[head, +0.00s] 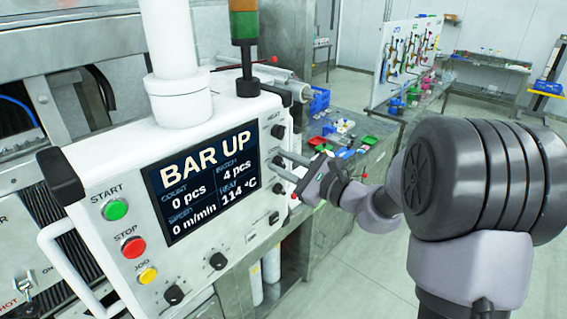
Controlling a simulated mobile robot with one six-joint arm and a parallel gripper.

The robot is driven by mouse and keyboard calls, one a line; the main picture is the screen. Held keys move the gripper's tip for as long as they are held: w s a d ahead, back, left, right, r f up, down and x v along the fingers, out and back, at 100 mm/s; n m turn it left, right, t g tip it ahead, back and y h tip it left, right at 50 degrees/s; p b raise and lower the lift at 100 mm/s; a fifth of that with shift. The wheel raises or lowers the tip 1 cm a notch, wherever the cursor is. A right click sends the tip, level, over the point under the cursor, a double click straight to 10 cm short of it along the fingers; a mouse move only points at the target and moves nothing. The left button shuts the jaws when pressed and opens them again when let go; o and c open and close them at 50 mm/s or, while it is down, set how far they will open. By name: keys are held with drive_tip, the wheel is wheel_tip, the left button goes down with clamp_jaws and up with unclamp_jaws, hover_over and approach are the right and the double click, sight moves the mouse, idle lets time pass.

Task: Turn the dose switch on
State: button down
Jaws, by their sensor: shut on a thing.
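A white control panel (95,205) with a dark screen reading "BAR UP" fills the left half of the head view. Black knobs run down its right side: one under the HEAT label (278,131) and one lower down (279,188). My gripper (279,162) reaches in from the right, its two silver fingers at the panel face between these knobs. It is shut on a switch there, which the fingers mostly hide. The label just above is small and I cannot read it surely. I cannot tell which way the switch points.
The panel also carries a green START button (115,209), a red STOP button (133,247), a yellow button (148,275) and two lower knobs. A signal tower (244,50) stands on top. A cluttered bench (340,185) lies behind my gripper; open floor is at right.

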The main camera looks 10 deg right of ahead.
drive_tip(key=m+p, duration=0.1)
drive_tip(key=m, duration=0.1)
drive_tip(key=m+p, duration=0.1)
drive_tip(key=m, duration=0.1)
drive_tip(key=m+p, duration=0.1)
drive_tip(key=m, duration=0.1)
drive_tip(key=shift+w+d+r, duration=0.2)
drive_tip(key=shift+d, duration=0.1)
drive_tip(key=shift+w+d+f+m+p, duration=0.15)
drive_tip(key=shift+m+p, duration=0.8)
drive_tip(key=shift+m, duration=0.5)
drive_tip(key=shift+d+m+p, duration=0.1)
drive_tip(key=shift+m+p, duration=0.85)
drive_tip(key=shift+m, duration=0.5)
drive_tip(key=shift+f, duration=0.1)
drive_tip(key=c, duration=1.1)
unclamp_jaws()
